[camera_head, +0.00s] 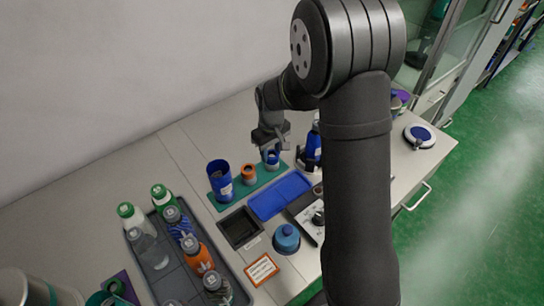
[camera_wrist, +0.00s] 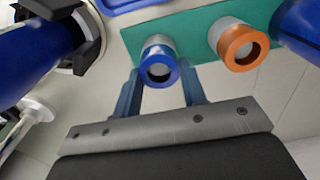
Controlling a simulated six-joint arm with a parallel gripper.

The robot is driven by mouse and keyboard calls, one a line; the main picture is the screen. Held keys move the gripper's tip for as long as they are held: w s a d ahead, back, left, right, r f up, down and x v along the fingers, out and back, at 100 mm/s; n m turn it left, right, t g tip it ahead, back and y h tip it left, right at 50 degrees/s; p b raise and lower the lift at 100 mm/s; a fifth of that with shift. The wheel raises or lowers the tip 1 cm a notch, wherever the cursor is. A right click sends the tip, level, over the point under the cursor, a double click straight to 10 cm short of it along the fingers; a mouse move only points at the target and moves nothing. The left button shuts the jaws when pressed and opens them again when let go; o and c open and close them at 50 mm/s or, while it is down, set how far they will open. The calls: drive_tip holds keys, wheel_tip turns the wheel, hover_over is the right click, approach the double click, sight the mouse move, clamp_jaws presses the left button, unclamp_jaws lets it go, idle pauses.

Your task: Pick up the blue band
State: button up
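The blue band (camera_wrist: 146,67) is a short ring around a pale grey post (camera_wrist: 158,44) on the green mat (camera_wrist: 196,22). In the head view the blue band (camera_head: 272,160) is at the right part of the mat, just under my gripper (camera_head: 270,148), which partly covers it. In the wrist view my gripper (camera_wrist: 162,84) is open, with one finger on each side of the blue band. A small gap seems to show on both sides; contact is not clear.
An orange band (camera_wrist: 238,48) sits on a neighbouring post, beside a tall blue cup (camera_head: 219,178). A blue tray (camera_head: 280,194) lies in front of the mat. A blue bottle (camera_head: 313,145) in a dark holder stands right of my gripper. A bottle tray (camera_head: 155,283) is at left.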

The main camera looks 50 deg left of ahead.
drive_tip(key=shift+c, duration=1.1)
drive_tip(key=shift+r, duration=0.1)
wheel_tip(320, 180, up, 10)
drive_tip(key=shift+f, duration=0.1)
drive_tip(key=shift+r, duration=0.3)
